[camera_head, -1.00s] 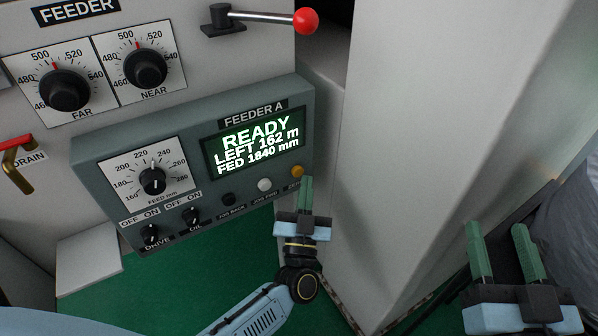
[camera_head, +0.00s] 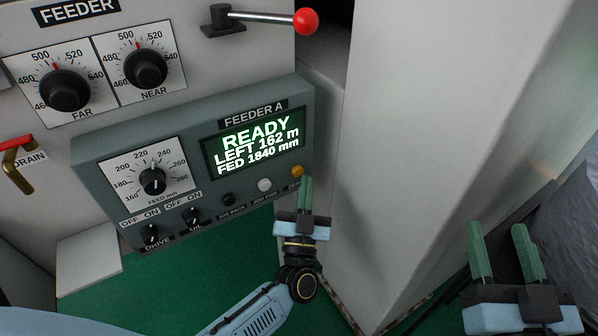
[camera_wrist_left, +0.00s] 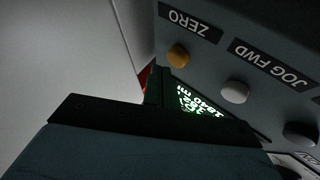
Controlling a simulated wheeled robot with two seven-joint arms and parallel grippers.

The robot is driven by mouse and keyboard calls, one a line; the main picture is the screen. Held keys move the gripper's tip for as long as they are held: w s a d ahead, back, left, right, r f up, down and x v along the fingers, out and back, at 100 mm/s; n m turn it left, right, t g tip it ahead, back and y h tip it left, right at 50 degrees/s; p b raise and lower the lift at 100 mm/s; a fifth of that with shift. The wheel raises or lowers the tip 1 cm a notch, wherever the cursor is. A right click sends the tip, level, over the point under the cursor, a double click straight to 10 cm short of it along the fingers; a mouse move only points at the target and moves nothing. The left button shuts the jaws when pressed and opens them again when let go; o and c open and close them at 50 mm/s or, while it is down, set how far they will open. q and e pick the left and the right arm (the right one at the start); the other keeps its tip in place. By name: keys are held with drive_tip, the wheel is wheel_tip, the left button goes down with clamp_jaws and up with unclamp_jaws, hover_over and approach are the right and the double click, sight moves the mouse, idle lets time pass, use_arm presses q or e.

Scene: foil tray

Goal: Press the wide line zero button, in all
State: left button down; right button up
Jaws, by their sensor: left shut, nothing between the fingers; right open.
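The amber zero button (camera_head: 297,171) sits at the right end of the lower button row on the grey Feeder A panel (camera_head: 90,160). The wrist view shows the amber button (camera_wrist_left: 178,56) next to an upside-down ZERO label (camera_wrist_left: 190,21). My left gripper (camera_head: 306,182) is shut and empty, its tips just below and right of the button. I cannot tell whether they touch it. The display (camera_head: 257,145) reads READY, LEFT 162 m, FED 1840 mm. My right gripper (camera_head: 502,250) is open and empty at the lower right, far from the panel.
A white jog button (camera_head: 264,184) and a black button (camera_head: 228,199) sit left of the zero button. DRIVE (camera_head: 150,233) and OIL (camera_head: 191,215) switches are further left. A red-knobbed lever (camera_head: 306,20) is above. A pale column (camera_head: 400,130) stands close right of my left gripper.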

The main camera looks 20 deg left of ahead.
use_arm(q)
drive_tip(key=shift+w+a, duration=0.2)
drive_tip(key=shift+a, duration=0.05)
drive_tip(key=shift+w+a, duration=0.3)
drive_tip(key=shift+a, duration=0.1)
idle(0.7)
idle(0.3)
drive_tip(key=shift+s+d+p, duration=0.4)
drive_tip(key=shift+s+d, duration=0.15)
drive_tip(key=shift+d, duration=0.15)
drive_tip(key=s+d, duration=0.1)
drive_tip(key=d, duration=0.1)
drive_tip(key=s+d+p, duration=0.1)
drive_tip(key=s+d, duration=0.1)
idle(0.3)
idle(0.7)
